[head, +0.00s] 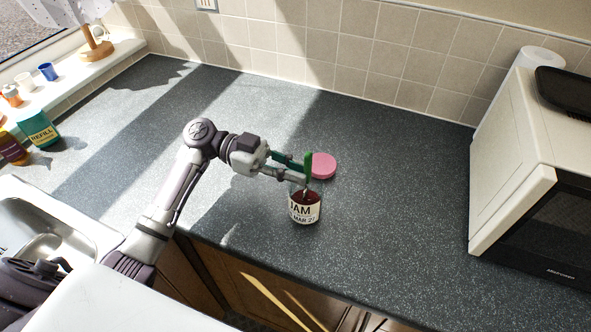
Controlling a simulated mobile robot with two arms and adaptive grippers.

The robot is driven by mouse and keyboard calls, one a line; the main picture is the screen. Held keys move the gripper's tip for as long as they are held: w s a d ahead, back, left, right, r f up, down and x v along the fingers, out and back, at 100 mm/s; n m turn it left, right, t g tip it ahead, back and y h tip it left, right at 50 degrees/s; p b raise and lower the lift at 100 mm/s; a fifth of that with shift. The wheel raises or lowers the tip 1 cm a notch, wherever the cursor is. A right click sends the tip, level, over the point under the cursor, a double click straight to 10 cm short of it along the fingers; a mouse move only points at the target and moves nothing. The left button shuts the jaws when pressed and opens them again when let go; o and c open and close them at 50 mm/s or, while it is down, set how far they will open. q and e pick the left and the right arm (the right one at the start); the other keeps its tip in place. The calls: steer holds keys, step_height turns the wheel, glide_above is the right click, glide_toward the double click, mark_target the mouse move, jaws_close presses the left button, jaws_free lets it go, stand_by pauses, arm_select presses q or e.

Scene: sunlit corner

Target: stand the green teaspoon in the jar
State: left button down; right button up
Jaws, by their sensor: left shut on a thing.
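The jar (305,207), labelled as jam with dark red contents, stands upright on the dark speckled worktop (400,180). My left gripper (304,174) comes in from the left and is shut on the green teaspoon (309,165), just above the jar. The spoon's green handle points up, and its metal part reaches down at the jar's mouth. I cannot tell how deep the spoon's lower end sits in the jar. My right gripper is not in view.
A pink round lid (322,165) lies just behind the jar. A microwave (530,190) stands at the right, with a dark tray on top. A sink (45,235) is at the lower left, and a green refill bottle (40,131) stands near the window sill. The worktop right of the jar is clear.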

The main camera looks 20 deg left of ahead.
arm_select(q)
steer(key=c, duration=1.1)
jaws_free()
steer(key=a, duration=1.2)
steer(key=shift+w+r, duration=0.25)
